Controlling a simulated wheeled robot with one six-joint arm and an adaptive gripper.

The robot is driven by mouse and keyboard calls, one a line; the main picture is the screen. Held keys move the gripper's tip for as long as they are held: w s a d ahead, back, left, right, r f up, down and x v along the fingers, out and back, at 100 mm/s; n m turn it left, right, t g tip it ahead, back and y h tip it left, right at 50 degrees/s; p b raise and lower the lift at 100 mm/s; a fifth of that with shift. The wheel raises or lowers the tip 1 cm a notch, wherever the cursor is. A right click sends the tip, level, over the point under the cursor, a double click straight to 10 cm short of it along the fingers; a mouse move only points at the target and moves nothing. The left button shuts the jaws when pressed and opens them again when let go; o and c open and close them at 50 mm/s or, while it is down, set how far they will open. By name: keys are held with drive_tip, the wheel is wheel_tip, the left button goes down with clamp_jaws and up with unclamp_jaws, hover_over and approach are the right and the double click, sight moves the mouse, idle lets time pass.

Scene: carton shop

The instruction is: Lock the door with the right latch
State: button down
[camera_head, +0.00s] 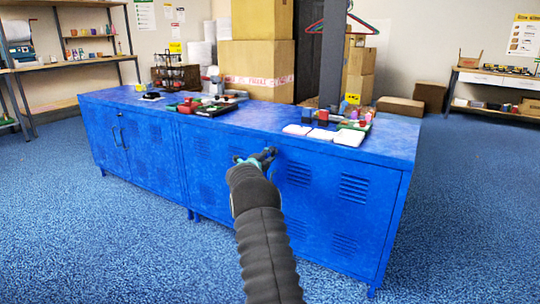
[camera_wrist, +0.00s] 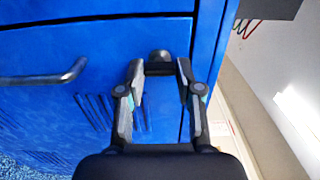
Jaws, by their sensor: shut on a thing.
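A long blue metal cabinet (camera_head: 345,215) with louvred doors fills the middle of the head view. My gripper (camera_head: 265,155) is at the upper part of its right section, just below the top edge. In the wrist view my gripper (camera_wrist: 160,72) has its two fingers on either side of a small dark latch (camera_wrist: 159,57) with a rounded knob, and it is shut on it. The latch sits by the upper edge of the blue door (camera_wrist: 95,60). A grey bar handle (camera_wrist: 45,79) is on the door to the left. In the head view my gripper and arm hide the latch.
Trays with small coloured items (camera_head: 207,105) and white stacks (camera_head: 350,137) lie on the cabinet top. Cardboard boxes (camera_head: 258,60) stand behind it. Shelves (camera_head: 70,65) are at the left and right walls. Blue carpet (camera_head: 120,240) in front is clear.

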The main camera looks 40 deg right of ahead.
idle(0.3)
drive_tip(key=c, duration=0.8)
unclamp_jaws()
drive_tip(key=shift+o, duration=0.2)
drive_tip(key=v, duration=1.2)
drive_tip(key=shift+f, duration=0.1)
